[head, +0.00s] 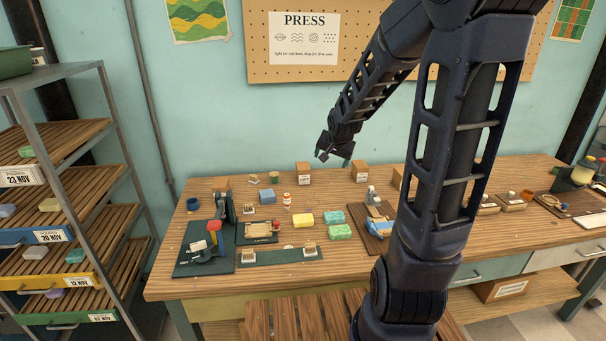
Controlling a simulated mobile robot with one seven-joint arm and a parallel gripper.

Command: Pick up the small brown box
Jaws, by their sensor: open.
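Small brown boxes with white labels stand upright at the back of the wooden workbench (190,268). One small brown box (303,168) is below and left of my gripper (333,158). Another small brown box (361,167) is to its lower right. A third brown box (397,176) is partly hidden behind my arm. I cannot tell which one the task means. My gripper is open and empty, pointing down in front of the wall, apart from the boxes.
Soap bars, including a yellow one (304,218), a small orange-and-white bottle (286,200) and a dark press (222,225) crowd the bench. A slatted rack (65,240) stands left. A slatted wooden surface (300,318) is in front. My arm hides the bench's middle right.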

